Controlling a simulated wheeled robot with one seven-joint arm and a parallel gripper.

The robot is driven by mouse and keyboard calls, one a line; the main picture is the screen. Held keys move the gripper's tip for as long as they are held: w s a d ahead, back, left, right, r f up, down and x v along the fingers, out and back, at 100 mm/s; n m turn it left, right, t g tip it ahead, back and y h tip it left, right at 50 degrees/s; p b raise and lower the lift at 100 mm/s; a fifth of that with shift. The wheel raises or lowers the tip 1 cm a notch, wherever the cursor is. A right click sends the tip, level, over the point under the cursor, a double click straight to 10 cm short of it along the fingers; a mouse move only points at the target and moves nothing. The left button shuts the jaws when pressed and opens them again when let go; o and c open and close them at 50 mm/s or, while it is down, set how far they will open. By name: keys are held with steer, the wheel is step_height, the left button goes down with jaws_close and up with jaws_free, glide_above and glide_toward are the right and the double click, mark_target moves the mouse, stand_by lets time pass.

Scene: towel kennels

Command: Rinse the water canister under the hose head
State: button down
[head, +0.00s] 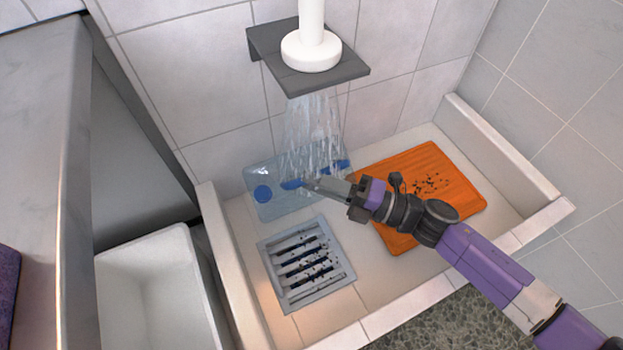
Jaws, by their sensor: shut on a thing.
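The water canister (265,177) is clear pale blue with blue parts and a round blue cap. It is in the back left of the low-walled wash basin, under the falling water. The hose head (311,52) is white and sits on a dark grey bracket on the tiled wall. Water streams down from it onto the canister and around my fingertips. My gripper (318,187) reaches in from the right and is shut on the canister near its blue handle part. The stream and the fingers hide part of the canister. I cannot tell whether it touches the basin floor.
An orange board (440,180) with dark specks lies in the basin at right, under my arm. A grey drain grate (303,262) with dark specks is in the floor in front of the canister. Low walls edge the basin. A white tub (150,270) stands at left.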

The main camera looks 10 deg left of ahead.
mark_target(299, 209)
steer(key=shift+s+a, duration=0.1)
steer(key=shift+a, duration=0.05)
steer(key=shift+s+a, duration=0.55)
steer(key=shift+a, duration=0.25)
steer(key=shift+s+a, duration=0.5)
steer(key=shift+a, duration=0.25)
steer(key=shift+p, duration=0.3)
steer(key=s+d+p, duration=0.5)
steer(key=s+d, duration=0.3)
steer(key=s, duration=0.3)
steer(key=shift+s, duration=0.3)
stand_by(1.0)
